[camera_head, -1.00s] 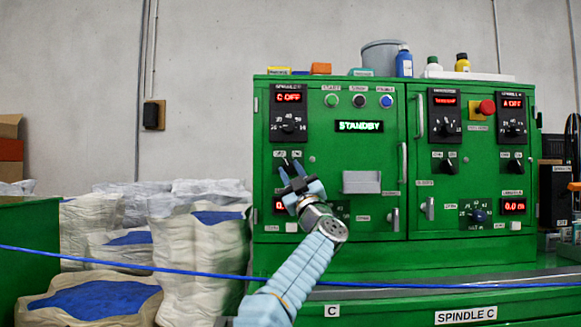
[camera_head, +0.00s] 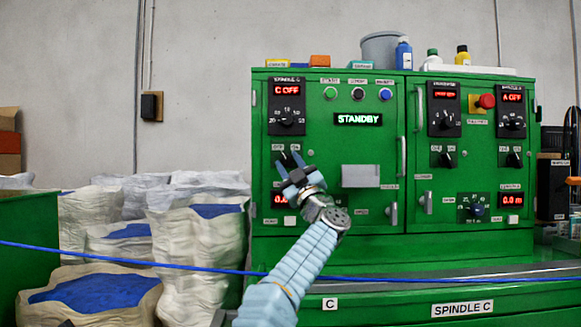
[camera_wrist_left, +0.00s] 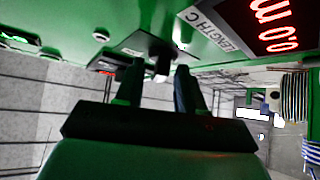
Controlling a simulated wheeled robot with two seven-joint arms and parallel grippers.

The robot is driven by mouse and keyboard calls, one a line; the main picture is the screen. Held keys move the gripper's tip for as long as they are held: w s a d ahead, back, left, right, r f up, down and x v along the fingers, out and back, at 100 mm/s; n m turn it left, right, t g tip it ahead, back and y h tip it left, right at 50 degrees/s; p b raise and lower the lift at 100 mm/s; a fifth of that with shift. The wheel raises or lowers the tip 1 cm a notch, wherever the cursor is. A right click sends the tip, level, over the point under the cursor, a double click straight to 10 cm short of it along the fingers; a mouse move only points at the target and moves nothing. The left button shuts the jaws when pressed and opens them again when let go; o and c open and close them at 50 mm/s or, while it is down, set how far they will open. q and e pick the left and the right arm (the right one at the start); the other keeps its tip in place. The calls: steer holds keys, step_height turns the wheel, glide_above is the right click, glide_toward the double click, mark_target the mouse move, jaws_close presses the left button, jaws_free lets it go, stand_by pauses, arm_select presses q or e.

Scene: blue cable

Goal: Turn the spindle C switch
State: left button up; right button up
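The spindle C switch, a small black rotary switch (camera_head: 287,158), sits on the left door of the green cabinet, under the spindle C dial. The display (camera_head: 287,90) above it reads C OFF. My left gripper (camera_head: 289,162) is at the switch with its fingers apart, one to each side of it in the picture. In the left wrist view the two dark fingers (camera_wrist_left: 157,75) are spread, with the black switch plate (camera_wrist_left: 150,43) just beyond them. A pale knob end shows between the fingertips. Whether the fingers touch it I cannot tell. My right gripper is not in view.
A blue cable (camera_head: 200,270) runs across the front, below the panel. A grey box (camera_head: 361,176) juts from the door right of my gripper. White sacks (camera_head: 200,262) with blue contents stand at the left. The STANDBY display (camera_head: 358,119) is lit.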

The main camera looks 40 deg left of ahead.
arm_select(q)
steer(key=shift+s+d+f+b, duration=0.1)
steer(key=shift+d+f+b, duration=0.15)
steer(key=shift+f+b, duration=0.2)
steer(key=b+v, duration=0.6)
steer(key=v, duration=0.6)
steer(key=shift+s+d, duration=0.15)
steer(key=shift+d, duration=0.25)
steer(key=shift+f, duration=0.15)
